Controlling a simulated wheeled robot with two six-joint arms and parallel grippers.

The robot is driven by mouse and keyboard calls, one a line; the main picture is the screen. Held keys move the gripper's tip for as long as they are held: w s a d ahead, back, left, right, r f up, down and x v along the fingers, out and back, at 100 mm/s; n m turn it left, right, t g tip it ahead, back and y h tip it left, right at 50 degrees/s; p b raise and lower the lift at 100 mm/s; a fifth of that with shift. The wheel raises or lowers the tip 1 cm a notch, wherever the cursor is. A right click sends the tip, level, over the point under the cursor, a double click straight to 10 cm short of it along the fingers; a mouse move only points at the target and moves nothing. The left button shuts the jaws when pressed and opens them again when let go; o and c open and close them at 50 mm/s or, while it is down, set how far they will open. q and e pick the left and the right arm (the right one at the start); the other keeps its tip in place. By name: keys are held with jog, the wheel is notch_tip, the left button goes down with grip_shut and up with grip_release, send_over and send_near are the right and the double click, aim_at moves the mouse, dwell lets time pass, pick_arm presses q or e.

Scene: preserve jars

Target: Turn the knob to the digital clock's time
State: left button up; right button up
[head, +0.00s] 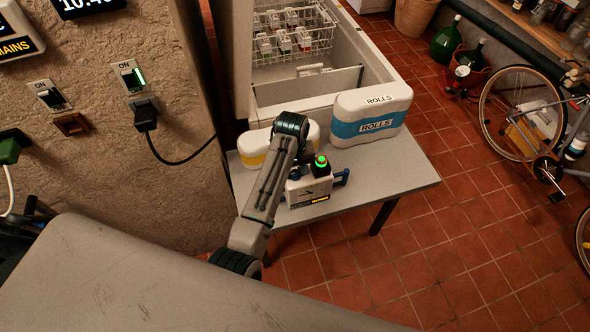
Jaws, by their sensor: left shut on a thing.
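The digital clock (90,4) is on the wall at the top left. It is cut by the frame edge; its digits start with "10:4" and the last digit is unclear. My left arm reaches up from the lower middle and bends down over the grey table. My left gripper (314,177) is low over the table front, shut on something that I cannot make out. A small pale unit (308,191) with a black and yellow label, a green-lit top and dark blue side parts shows there. The knob and its pointer cannot be told apart. My right gripper is not in view.
A blue-and-white ROLLS pack (372,115) stands on the table (400,170), with a yellow-and-white pack (254,147) at left. An open chest freezer (372,62) is behind. A black plug (146,114) and switches are on the wall. A bicycle (540,125) stands right.

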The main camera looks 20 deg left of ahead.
pick_arm(q)
jog(key=shift+n, duration=2.2)
jog(key=o, duration=1)
